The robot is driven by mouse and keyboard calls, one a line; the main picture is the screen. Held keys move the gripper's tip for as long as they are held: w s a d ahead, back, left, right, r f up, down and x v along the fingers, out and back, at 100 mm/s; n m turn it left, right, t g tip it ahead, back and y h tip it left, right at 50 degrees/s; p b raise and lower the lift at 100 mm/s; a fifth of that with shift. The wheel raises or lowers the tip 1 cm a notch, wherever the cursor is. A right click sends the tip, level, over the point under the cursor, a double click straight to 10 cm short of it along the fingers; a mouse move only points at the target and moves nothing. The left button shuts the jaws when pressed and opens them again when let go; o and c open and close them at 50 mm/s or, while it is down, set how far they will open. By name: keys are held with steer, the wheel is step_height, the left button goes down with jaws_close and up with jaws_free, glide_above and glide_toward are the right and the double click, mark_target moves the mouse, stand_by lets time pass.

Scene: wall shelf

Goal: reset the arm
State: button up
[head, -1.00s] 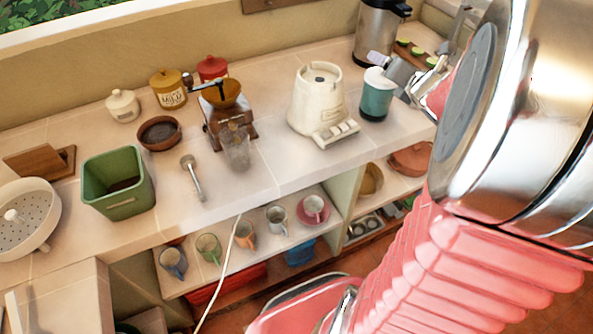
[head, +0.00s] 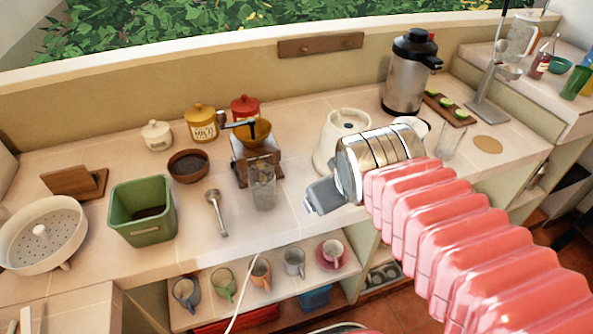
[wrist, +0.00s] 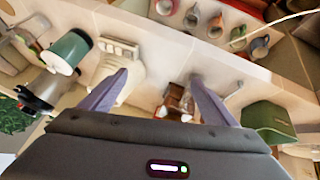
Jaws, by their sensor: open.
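My arm with pink ribbed sleeve (head: 470,235) reaches in from the lower right in the head view. My gripper's grey body (head: 326,195) shows in front of the white blender base (head: 345,122), above the counter's front edge; its fingertips are not clear there. In the wrist view my gripper (wrist: 160,82) has its two purple-grey fingers wide apart with nothing between them. Beyond the fingers lie the counter, the blender base (wrist: 122,62) and the coffee grinder (wrist: 174,98).
A green bin (head: 145,225), grinder (head: 250,150), glass (head: 262,185) and spoon (head: 216,212) stand on the counter. A steel flask (head: 405,75) is at the back. The teal cup (wrist: 68,52) is left in the wrist view. Several mugs (head: 260,272) sit on the lower shelf.

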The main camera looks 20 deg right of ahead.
steer(key=s+a+f+m+g+y, duration=0.1)
steer(key=s+a+m, duration=0.1)
steer(key=s+a, duration=0.2)
steer(key=shift+s+a+y, duration=0.3)
steer(key=shift+a, duration=0.35)
